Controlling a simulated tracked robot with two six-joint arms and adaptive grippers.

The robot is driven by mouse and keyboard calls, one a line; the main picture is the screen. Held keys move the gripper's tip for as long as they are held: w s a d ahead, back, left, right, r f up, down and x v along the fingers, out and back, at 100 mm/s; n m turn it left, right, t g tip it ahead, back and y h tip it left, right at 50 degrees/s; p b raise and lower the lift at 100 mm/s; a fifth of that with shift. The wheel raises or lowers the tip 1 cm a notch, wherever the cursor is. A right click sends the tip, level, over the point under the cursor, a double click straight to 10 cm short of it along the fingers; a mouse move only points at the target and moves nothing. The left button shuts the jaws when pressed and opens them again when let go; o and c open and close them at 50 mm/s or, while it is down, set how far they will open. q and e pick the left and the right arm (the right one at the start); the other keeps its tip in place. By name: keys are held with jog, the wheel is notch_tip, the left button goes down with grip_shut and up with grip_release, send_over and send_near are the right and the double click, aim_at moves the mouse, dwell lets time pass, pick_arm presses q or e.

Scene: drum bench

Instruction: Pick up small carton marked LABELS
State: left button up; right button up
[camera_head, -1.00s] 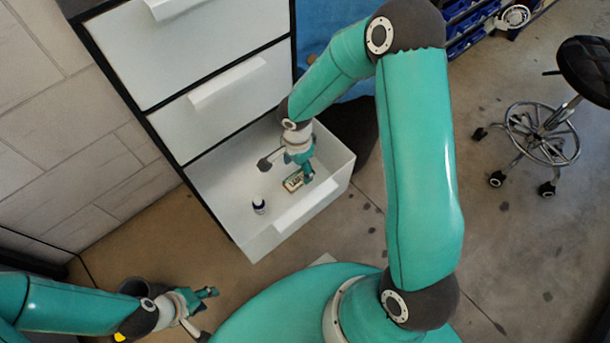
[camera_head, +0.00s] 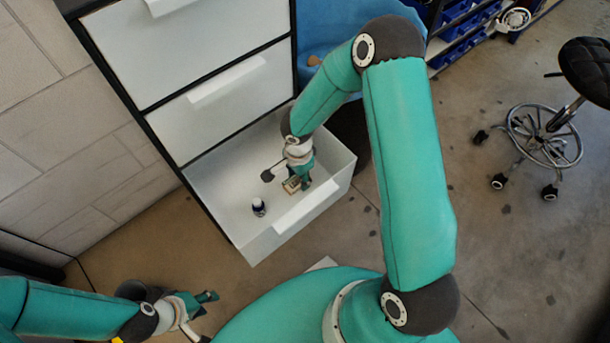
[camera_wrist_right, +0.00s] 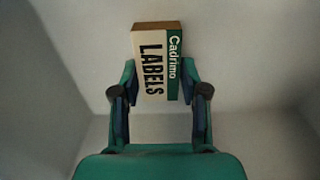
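The small carton marked LABELS (camera_wrist_right: 155,75) is cream with a green strip reading Cadrimo and a brown end. In the head view the carton (camera_head: 291,186) is inside the open bottom drawer, partly hidden by my right gripper (camera_head: 302,184). In the right wrist view my right gripper (camera_wrist_right: 159,72) has one finger against each long side of the carton, with no clear gap. Whether the carton is off the drawer floor cannot be told. My left gripper (camera_head: 202,312) is low at the left, away from the drawer; its fingers are too small to read.
The drawer (camera_head: 235,190) has pale walls around my right gripper.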

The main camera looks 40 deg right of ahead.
jog(key=c, duration=0.6)
jog(key=shift+o, duration=0.2)
jog(key=shift+r, duration=0.15)
